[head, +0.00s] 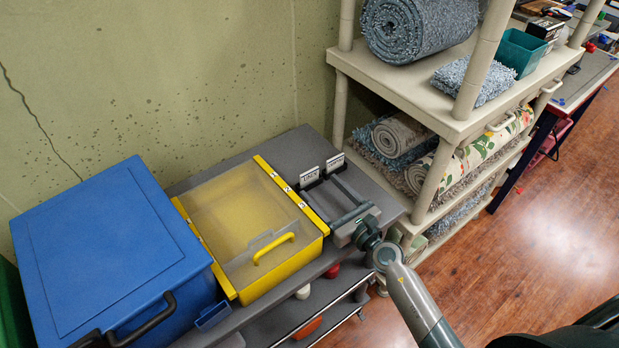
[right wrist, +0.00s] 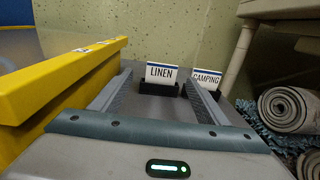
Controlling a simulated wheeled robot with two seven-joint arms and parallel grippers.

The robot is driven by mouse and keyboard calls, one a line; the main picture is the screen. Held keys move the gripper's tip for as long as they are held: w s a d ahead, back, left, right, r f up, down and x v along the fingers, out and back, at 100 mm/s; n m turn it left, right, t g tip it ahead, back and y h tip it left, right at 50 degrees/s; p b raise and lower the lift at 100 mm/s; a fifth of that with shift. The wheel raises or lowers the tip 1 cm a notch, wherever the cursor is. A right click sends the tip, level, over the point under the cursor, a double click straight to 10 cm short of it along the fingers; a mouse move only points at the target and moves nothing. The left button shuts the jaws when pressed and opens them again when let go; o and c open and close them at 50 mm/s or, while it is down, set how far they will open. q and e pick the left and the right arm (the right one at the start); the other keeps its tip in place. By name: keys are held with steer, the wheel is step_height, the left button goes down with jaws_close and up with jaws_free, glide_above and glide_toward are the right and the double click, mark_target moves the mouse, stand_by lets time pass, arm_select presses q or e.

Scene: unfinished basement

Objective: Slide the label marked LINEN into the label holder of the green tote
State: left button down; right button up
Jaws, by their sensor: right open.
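The white LINEN label (right wrist: 161,72) stands upright in a black stand (right wrist: 158,89) in the right wrist view. In the head view this label (head: 309,177) is the left one of two, at the back of the grey surface. My right gripper (head: 317,186) is open, its two fingers pointing at the LINEN label. In the right wrist view the label shows between the fingertips (right wrist: 160,82), and I see no grip on it. Only a strip of the green tote (head: 12,312) shows at the left edge; its label holder is not visible. My left gripper is not in view.
A CAMPING label (right wrist: 207,78) stands close right of LINEN. A yellow tote (head: 279,282) with a clear lid is left of my right gripper, and a blue tote (head: 110,250) stands between it and the green one. A beige shelf (head: 420,100) with rolled rugs rises at right.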

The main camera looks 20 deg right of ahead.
mark_target(310, 176)
steer(key=shift+w, duration=0.1)
steer(key=shift+x, duration=2.55)
steer(key=shift+d, duration=0.15)
steer(key=c, duration=1.1)
